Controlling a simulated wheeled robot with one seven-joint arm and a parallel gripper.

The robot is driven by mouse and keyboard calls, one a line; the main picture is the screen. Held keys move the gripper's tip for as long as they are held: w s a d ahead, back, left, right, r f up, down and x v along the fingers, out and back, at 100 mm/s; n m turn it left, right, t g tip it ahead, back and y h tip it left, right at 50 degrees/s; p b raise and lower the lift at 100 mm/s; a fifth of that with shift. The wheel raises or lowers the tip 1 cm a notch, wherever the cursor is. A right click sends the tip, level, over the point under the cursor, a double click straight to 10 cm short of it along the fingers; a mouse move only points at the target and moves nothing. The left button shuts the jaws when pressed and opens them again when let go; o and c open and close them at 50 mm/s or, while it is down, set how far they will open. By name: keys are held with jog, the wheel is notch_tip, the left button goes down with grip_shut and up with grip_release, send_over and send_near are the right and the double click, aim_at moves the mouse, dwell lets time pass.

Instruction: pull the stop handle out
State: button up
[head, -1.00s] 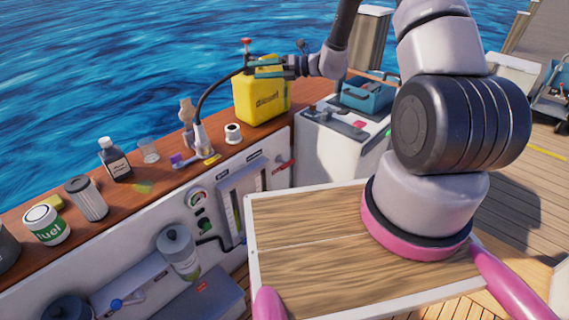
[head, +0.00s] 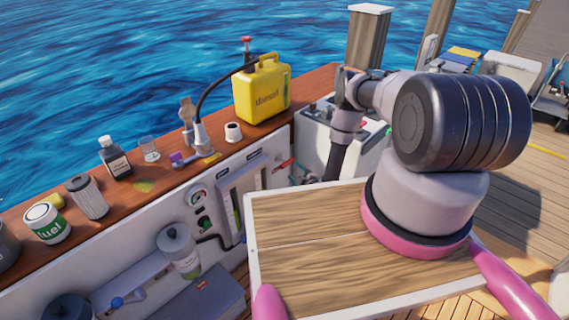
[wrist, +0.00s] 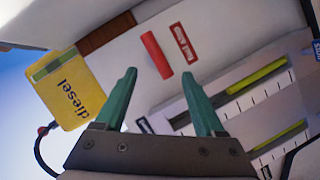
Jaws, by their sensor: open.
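The stop handle, taken to be the red bar (wrist: 157,55) on the white engine panel, lies ahead of my gripper in the wrist view. A red-framed label (wrist: 183,43) is beside it. In the head view the red handle (head: 284,163) sticks out near the panel's right end. My gripper (wrist: 159,73) is open and empty, with its two teal fingers apart. In the wrist view the bar appears between and beyond the fingertips, apart from them. In the head view my gripper (head: 303,175) is just right of and below the handle, partly hidden by my arm.
A yellow diesel can (head: 262,92) stands on the wooden ledge above the panel. A hose with its fitting (head: 202,140), bottles and cans line the ledge. Gauges (head: 198,196) sit left of the handle. A white console (head: 320,140) stands to the right, behind my arm.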

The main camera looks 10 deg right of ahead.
aim_at(285, 161)
jog(key=x, duration=1)
grip_shut()
jog(key=shift+w+r, duration=0.2)
dwell(1.0)
